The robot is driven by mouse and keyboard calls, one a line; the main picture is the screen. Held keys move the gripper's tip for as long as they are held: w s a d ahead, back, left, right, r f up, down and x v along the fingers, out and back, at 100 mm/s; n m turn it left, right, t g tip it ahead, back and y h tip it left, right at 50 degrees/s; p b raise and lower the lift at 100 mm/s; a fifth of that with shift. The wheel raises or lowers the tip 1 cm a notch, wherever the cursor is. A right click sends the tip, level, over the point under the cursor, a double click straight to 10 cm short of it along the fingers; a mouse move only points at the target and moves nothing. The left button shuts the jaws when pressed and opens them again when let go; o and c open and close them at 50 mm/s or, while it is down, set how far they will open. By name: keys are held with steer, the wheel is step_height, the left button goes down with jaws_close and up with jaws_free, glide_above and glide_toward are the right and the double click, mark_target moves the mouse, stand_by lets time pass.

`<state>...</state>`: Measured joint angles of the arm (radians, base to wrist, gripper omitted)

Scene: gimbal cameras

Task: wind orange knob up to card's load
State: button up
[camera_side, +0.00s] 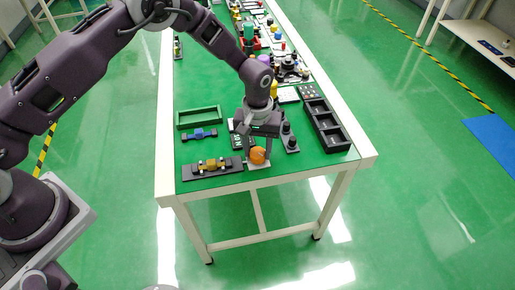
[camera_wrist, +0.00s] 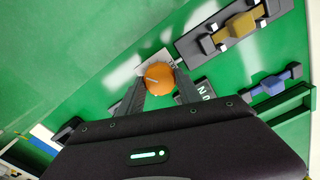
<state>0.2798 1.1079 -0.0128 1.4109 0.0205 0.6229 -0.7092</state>
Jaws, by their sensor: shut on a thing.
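The orange knob (camera_side: 258,155) sits on a small pale base (camera_side: 261,165) near the front edge of the green table. It also shows in the wrist view (camera_wrist: 158,78), with a light pointer line on its top. My gripper (camera_side: 260,150) reaches down from above and is shut on the knob, one finger on each side. In the wrist view its fingers (camera_wrist: 160,88) flank the knob. A dark card or display (camera_side: 242,141) with white characters lies behind the knob, partly hidden by my gripper; its full text is not readable.
Left of the knob is a black fixture with a yellow part (camera_side: 211,166). Behind it are a blue part (camera_side: 199,134) and a green tray (camera_side: 199,117). A black compartment bin (camera_side: 327,126) and a black block with round knobs (camera_side: 289,138) stand to the right. The table's front right corner is clear.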

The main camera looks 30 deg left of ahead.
mark_target(258, 152)
steer(key=m, duration=0.4)
steer(key=shift+m, duration=0.3)
steer(key=m, duration=0.3)
steer(key=shift+m, duration=0.3)
steer(key=m, duration=0.4)
steer(key=shift+d+m, duration=0.1)
steer(key=shift+m, duration=1.6)
steer(key=o, duration=1.4)
steer(key=shift+c, duration=0.2)
step_height(258, 152, up, 7)
steer(key=shift+r, duration=0.1)
